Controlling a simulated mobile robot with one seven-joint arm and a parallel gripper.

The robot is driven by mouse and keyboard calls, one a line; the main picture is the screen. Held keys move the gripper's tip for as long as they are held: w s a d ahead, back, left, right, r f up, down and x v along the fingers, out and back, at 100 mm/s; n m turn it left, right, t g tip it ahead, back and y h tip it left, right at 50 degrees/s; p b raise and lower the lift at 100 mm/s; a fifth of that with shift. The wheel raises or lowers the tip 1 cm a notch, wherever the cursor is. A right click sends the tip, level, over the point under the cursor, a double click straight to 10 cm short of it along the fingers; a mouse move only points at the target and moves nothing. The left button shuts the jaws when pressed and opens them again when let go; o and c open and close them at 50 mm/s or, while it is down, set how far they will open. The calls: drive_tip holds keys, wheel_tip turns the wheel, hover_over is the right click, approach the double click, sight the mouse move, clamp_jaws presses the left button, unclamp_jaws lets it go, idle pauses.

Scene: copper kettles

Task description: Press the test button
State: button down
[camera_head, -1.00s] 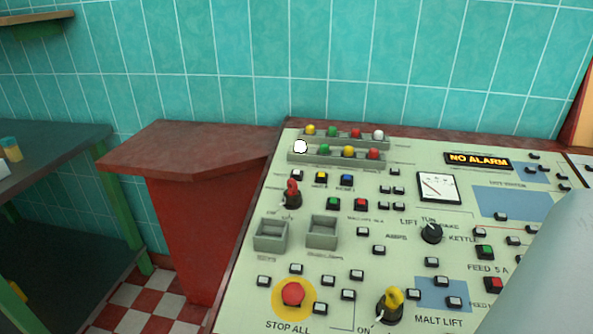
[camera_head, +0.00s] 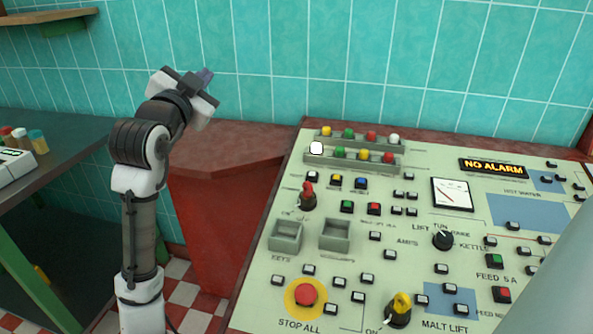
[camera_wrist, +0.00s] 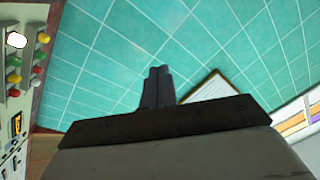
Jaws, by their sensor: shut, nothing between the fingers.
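The pale green control panel (camera_head: 400,240) fills the right half of the head view. Small buttons in white, yellow, blue, green and red stand on it, among them a yellow button (camera_head: 336,181) and a blue button (camera_head: 361,183). Most labels are too small to read, so I cannot tell which is the test button. My gripper (camera_head: 205,76) is raised in front of the tiled wall, left of the panel and apart from it. Its dark fingers (camera_wrist: 158,87) are together and empty in the wrist view. The panel's edge (camera_wrist: 25,60) shows at the left there.
A red STOP ALL knob (camera_head: 305,293), a red-handled switch (camera_head: 308,196) and a yellow-handled switch (camera_head: 399,308) stick up from the panel. Two rows of lamps (camera_head: 362,154) run along its back; one glows white (camera_head: 316,148). A dark table (camera_head: 75,150) stands at far left.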

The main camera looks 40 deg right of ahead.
drive_tip(key=s+d+f+m+g+y, duration=0.1)
drive_tip(key=s+d+f+m+g, duration=0.1)
drive_tip(key=d, duration=0.4)
drive_tip(key=s+d+f+m+g+y, duration=0.1)
drive_tip(key=s+d+f+m+g, duration=0.2)
drive_tip(key=d+f, duration=0.3)
drive_tip(key=s+d+f+m+g+y+p, duration=0.1)
drive_tip(key=s+d+f+m+g, duration=0.1)
drive_tip(key=d+f, duration=0.4)
drive_tip(key=s+d+g, duration=0.1)
drive_tip(key=g, duration=0.1)
drive_tip(key=shift+s+f+g+y, duration=0.15)
drive_tip(key=shift+s+g+y, duration=0.15)
drive_tip(key=shift+s+y, duration=0.1)
drive_tip(key=shift+f, duration=0.1)
drive_tip(key=b, duration=0.6)
hover_over(312, 175)
drive_tip(key=a, duration=0.2)
drive_tip(key=f, duration=0.6)
drive_tip(key=shift+s+f, duration=0.3)
drive_tip(key=shift+s, duration=0.05)
drive_tip(key=shift+w+d+f, duration=0.1)
drive_tip(key=shift+d+f, duration=0.05)
drive_tip(key=shift+f, duration=0.3)
drive_tip(key=shift+w+d+f, duration=0.1)
drive_tip(key=shift+f, duration=0.3)
drive_tip(key=shift+f, duration=0.15)
drive_tip(key=shift+d+f, duration=0.1)
drive_tip(key=shift+f, duration=0.2)
